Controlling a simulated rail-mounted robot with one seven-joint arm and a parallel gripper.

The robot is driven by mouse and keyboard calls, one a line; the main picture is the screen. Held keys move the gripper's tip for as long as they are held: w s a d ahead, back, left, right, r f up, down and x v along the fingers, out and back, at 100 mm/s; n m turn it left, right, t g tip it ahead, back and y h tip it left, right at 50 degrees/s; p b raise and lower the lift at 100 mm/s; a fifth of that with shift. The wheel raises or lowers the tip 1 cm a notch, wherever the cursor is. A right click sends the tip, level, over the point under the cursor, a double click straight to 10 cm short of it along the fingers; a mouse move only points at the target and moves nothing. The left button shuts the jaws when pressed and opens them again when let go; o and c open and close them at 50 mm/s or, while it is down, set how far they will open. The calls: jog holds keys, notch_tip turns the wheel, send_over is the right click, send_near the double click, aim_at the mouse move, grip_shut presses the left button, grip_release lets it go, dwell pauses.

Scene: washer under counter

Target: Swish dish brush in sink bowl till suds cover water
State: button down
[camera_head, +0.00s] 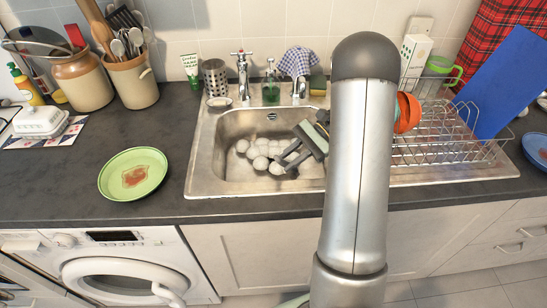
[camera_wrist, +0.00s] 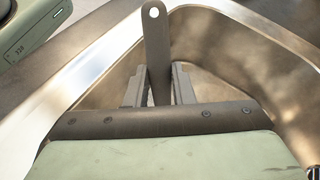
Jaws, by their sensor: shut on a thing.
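The steel sink bowl (camera_head: 232,125) lies ahead in the head view, with several white foam clumps (camera_head: 262,153) in it. The clumps cover part of the bowl; the water surface is hard to make out. My gripper (camera_head: 288,158) is low over the right part of the bowl, beside the foam. In the wrist view my gripper (camera_wrist: 158,88) is shut on a dark flat handle with a hole in its end, seemingly the dish brush (camera_wrist: 155,30). The bristles are hidden in both views. The sink wall (camera_wrist: 240,50) curves around behind the handle.
Two taps (camera_head: 242,75) and a green soap bottle (camera_head: 270,88) stand behind the bowl. A wire dish rack (camera_head: 450,140) with a blue board (camera_head: 505,80) is to the right. A green plate (camera_head: 150,160) lies on the counter at left.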

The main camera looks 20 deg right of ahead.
jog(key=shift+s+d, duration=0.25)
jog(key=shift+d, duration=0.6)
jog(key=shift+a, duration=0.15)
jog(key=w+a, duration=0.4)
jog(key=a, duration=0.9)
jog(key=shift+p, duration=0.45)
jog(key=shift+a, duration=0.1)
jog(key=s+d, duration=0.4)
jog(key=d, duration=0.9)
jog(key=shift+d+p, duration=0.25)
jog(key=shift+p, duration=0.1)
jog(key=shift+a, duration=0.1)
